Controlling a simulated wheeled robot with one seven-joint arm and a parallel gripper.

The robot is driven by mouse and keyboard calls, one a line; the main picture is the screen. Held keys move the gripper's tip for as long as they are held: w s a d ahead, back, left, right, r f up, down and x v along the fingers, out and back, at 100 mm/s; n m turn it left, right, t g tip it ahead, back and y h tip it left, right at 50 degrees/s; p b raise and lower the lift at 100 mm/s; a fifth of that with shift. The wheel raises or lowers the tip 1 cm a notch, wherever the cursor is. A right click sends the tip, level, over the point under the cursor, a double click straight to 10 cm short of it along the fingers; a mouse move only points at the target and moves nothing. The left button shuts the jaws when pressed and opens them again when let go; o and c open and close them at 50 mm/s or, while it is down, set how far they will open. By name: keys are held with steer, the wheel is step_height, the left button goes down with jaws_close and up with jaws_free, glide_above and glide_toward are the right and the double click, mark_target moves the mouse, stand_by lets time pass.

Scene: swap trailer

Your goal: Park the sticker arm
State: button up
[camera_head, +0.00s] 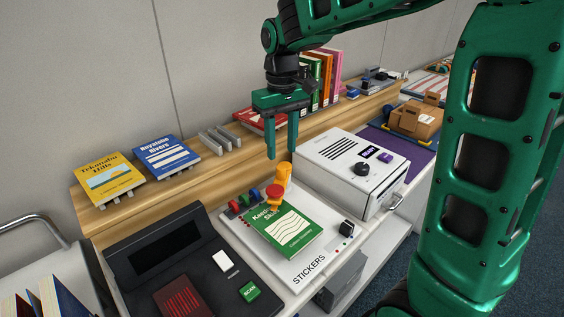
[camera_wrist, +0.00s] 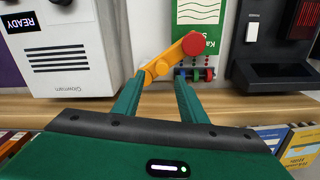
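The sticker arm (camera_head: 282,176) is orange with a red round head (camera_head: 274,191). It stands at the back of the white STICKERS station, and its head is over the upper edge of a green book (camera_head: 284,229) lying there. In the wrist view the orange arm (camera_wrist: 172,56) runs from its pivot toward the right, with the red head (camera_wrist: 194,46) over the book. My gripper (camera_head: 281,155) points down just above and behind the orange post. Its fingers (camera_wrist: 160,80) are apart with nothing between them; I cannot tell whether they touch the arm.
A white machine (camera_head: 352,172) stands close on the right of the station. Small coloured rollers (camera_head: 248,197) sit behind the book. A black scanner unit (camera_head: 165,265) is at left. A wooden shelf (camera_head: 205,172) with books runs along the back.

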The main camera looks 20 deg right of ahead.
mark_target(281, 167)
step_height(281, 167, down, 6)
steer(key=shift+a+r, duration=0.1)
steer(key=shift+a, duration=0.05)
stand_by(0.3)
